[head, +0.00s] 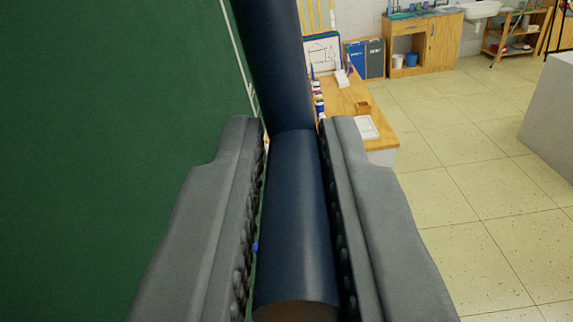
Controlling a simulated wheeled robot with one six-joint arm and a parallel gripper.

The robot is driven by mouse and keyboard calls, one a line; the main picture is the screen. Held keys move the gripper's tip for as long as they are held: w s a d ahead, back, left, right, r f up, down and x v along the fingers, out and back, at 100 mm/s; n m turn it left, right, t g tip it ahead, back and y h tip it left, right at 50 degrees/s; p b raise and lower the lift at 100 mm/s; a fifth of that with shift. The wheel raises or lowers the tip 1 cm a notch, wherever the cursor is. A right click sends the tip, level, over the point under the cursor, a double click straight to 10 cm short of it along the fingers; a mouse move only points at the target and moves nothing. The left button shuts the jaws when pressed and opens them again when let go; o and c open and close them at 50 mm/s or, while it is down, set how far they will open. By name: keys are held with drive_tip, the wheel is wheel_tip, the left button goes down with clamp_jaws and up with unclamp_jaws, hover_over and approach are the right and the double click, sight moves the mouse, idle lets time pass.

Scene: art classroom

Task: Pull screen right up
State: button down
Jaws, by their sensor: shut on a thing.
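My gripper (293,128) has its two grey fingers on either side of a dark blue round bar (296,225) and is shut on it. The bar runs toward the camera between the ribbed finger pads, and its near end shows at the bottom of the view. Another dark blue length (273,65) rises from the bar's far end to the top edge. A large dark green board surface (100,120) fills the left side, with a pale line near its right edge. I cannot tell how the bar joins the green surface.
A wooden table (352,95) with small bottles, a box and paper stands beyond the bar. A wooden cabinet (432,42), a white sink (482,10) and shelves stand at the back. A grey block (550,115) is at the right edge. The tiled floor (470,170) between is clear.

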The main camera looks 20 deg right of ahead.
drive_tip(key=shift+s+d+r, duration=0.1)
drive_tip(key=shift+r, duration=0.25)
drive_tip(key=c, duration=1.4)
unclamp_jaws()
drive_tip(key=shift+f, duration=0.1)
drive_tip(key=v, duration=1.7)
